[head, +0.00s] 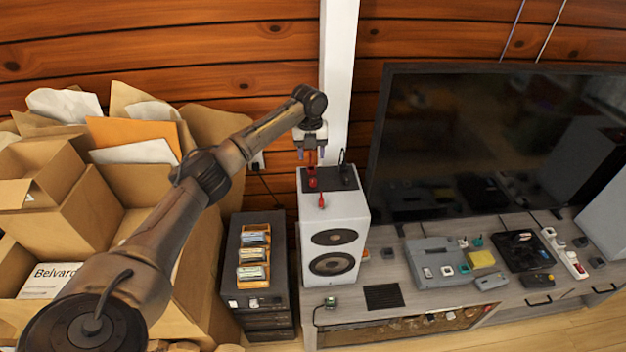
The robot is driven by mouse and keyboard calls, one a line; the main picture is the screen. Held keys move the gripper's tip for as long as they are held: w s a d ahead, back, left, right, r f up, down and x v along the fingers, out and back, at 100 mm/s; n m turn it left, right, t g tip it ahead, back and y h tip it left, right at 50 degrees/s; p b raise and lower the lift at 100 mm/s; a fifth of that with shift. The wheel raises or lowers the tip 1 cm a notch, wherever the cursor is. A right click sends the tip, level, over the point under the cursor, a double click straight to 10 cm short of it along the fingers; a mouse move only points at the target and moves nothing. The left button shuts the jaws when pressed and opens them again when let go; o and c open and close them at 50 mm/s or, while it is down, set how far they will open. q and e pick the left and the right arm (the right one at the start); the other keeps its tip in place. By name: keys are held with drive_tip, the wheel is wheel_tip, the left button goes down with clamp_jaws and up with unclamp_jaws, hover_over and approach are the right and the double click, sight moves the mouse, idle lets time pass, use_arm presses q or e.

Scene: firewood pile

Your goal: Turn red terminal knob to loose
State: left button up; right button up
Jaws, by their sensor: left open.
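A white speaker (331,253) stands on the left end of the grey cabinet. Its dark terminal plate (341,178) is on top. The red terminal knob (312,182) is on the left of this plate, and a red plug (321,202) hangs at the plate's front edge. A black terminal (343,158) stands at the plate's right. My left gripper (311,156) is open and points down just above the red knob. Whether the fingertips touch the knob cannot be told. My right gripper is not in view.
Cardboard boxes (70,215) with papers fill the left side. A dark drawer unit (256,270) stands next to the speaker. A large television (480,145) is behind, with consoles (435,258) on the cabinet. A white post (340,70) rises behind the speaker.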

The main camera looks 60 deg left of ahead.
sight(313, 180)
use_arm(q)
wheel_tip(313, 180, down, 9)
drive_tip(key=shift+w+f+b, duration=0.1)
drive_tip(key=shift+b, duration=0.5)
drive_tip(key=shift+d+f, duration=0.1)
drive_tip(key=shift+f, duration=0.8)
drive_tip(key=shift+c, duration=0.3)
